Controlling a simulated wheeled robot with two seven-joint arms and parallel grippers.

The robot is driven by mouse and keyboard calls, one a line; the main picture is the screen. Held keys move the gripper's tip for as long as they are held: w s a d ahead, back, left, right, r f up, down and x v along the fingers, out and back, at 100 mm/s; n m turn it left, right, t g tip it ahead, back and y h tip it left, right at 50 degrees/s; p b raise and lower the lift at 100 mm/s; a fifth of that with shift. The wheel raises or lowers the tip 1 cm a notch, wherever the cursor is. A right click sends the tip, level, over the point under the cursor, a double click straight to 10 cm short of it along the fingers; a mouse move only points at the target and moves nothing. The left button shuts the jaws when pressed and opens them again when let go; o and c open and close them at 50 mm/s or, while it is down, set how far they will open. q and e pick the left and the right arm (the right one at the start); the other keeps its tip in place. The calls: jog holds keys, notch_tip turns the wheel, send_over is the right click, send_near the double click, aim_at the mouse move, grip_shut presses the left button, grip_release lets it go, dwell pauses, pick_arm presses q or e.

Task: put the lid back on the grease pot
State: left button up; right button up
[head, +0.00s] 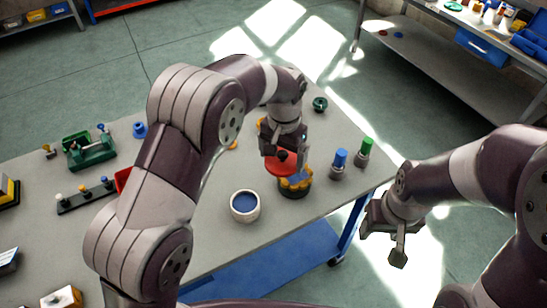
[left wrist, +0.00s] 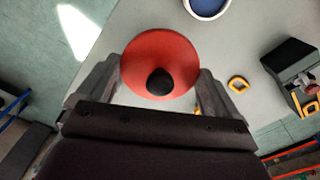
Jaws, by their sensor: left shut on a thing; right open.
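The grease pot (head: 245,206) is a white round pot with a blue inside, standing open and upright on the table. Its rim and blue inside also show at the top edge of the left wrist view (left wrist: 208,8). The lid is a red disc (head: 276,169) with a black knob. My left gripper (head: 281,152) is shut on the lid and holds it behind and to the right of the pot, apart from it. In the left wrist view the lid (left wrist: 150,50) sits between the two fingers. My right gripper (head: 383,236) is open and empty beyond the table's right edge.
A yellow and black part (head: 294,187) stands just below the lid in the head view. Blue-topped (head: 339,162) and green-topped (head: 364,151) bottles stand to its right. A green fixture (head: 90,150) is at the left.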

pick_arm(q)
jog(key=s+a+n+p, duration=0.1)
jog(key=s+a+p, duration=0.3)
jog(key=a+p, duration=0.4)
pick_arm(e)
notch_tip(320, 180, up, 11)
jog(key=p, duration=0.1)
pick_arm(q)
jog(key=shift+m, duration=0.7)
jog(key=f+b, duration=0.1)
jog(key=f, duration=0.2)
jog(key=a+f+b, duration=0.1)
jog(key=f+b, duration=0.1)
jog(key=f, duration=0.2)
jog(key=f+b, duration=0.1)
jog(key=f, duration=0.2)
jog(key=shift+s+a+f+b, duration=0.2)
jog(key=shift+s+a+b, duration=0.1)
jog(key=shift+s+b, duration=0.1)
jog(key=shift+f, duration=0.55)
pick_arm(e)
notch_tip(320, 180, down, 5)
jog(key=shift+f, duration=0.15)
pick_arm(q)
jog(key=shift+r, duration=0.1)
jog(key=shift+f, duration=0.2)
